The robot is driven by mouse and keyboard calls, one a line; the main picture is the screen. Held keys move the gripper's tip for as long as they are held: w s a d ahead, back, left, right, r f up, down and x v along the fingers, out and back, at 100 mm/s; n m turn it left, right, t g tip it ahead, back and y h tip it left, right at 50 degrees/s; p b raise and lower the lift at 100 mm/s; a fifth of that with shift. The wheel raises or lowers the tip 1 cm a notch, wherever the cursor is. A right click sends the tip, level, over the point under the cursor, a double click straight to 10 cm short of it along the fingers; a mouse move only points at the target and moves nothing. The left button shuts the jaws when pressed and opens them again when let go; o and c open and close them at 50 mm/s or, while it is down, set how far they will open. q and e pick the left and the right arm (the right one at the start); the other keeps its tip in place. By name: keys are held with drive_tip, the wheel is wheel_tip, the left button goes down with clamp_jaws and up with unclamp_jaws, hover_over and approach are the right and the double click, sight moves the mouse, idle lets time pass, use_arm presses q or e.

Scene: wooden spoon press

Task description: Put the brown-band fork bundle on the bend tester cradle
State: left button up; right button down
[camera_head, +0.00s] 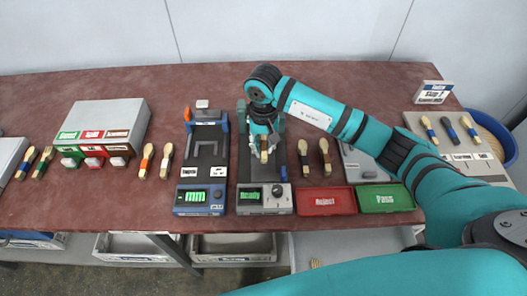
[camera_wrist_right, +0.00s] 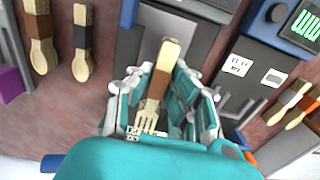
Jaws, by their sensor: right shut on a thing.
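The brown-band fork bundle (camera_head: 264,155) is light wood with a brown band. In the right wrist view the bundle (camera_wrist_right: 160,82) lies between the fingers, with its tines toward the palm. My right gripper (camera_head: 264,146) is shut on it, over the dark tester with the green "Ready" display (camera_head: 250,195), which I take for the bend tester. The gripper hides most of the cradle area, and I cannot tell whether the bundle touches it. The right wrist view shows the tester's grey surface (camera_wrist_right: 195,38) behind the bundle. My left gripper is not in view.
A blue gauge (camera_head: 200,196) with an "mm" display stands left of the tester. Two banded wooden bundles (camera_head: 314,156) lie close to its right. A red Reject tray (camera_head: 327,201) and a green Pass tray (camera_head: 385,198) sit at the front right.

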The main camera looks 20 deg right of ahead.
drive_tip(key=shift+w+f, duration=0.1)
drive_tip(key=shift+f, duration=0.5)
drive_tip(key=shift+w+a+f, duration=0.1)
drive_tip(key=shift+w+f, duration=0.05)
drive_tip(key=shift+f, duration=0.2)
wheel_tip(320, 180, down, 3)
drive_tip(key=shift+r+p, duration=0.1)
drive_tip(key=shift+p, duration=0.4)
drive_tip(key=shift+f, duration=0.6)
drive_tip(key=c, duration=1.3)
unclamp_jaws()
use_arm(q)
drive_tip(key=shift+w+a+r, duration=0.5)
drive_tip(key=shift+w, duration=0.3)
use_arm(e)
drive_tip(key=shift+r, duration=0.1)
